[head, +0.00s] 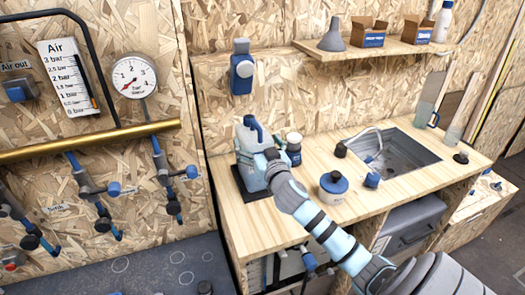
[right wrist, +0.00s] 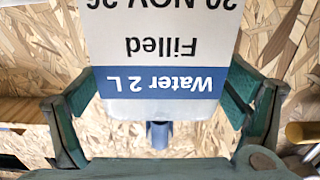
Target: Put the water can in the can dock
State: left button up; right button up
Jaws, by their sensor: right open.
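The water can (head: 247,140) is a pale translucent container with a blue cap, upright at the left end of the wooden counter. It stands on a dark square base, apparently the can dock (head: 239,184); how it is seated is partly hidden. My right gripper (head: 266,157) is at the can's near right side and covers part of it. In the right wrist view the can's label (right wrist: 160,80) reads "Water 2 L" and "Filled", upside down. The open right fingers (right wrist: 160,100) stand on both sides of the can. My left gripper is not in view.
A shelf (head: 370,48) hangs above. Valves and a gauge (head: 134,77) are on the left wall.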

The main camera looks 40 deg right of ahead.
jog(key=v, duration=1.1)
jog(key=shift+s, duration=0.1)
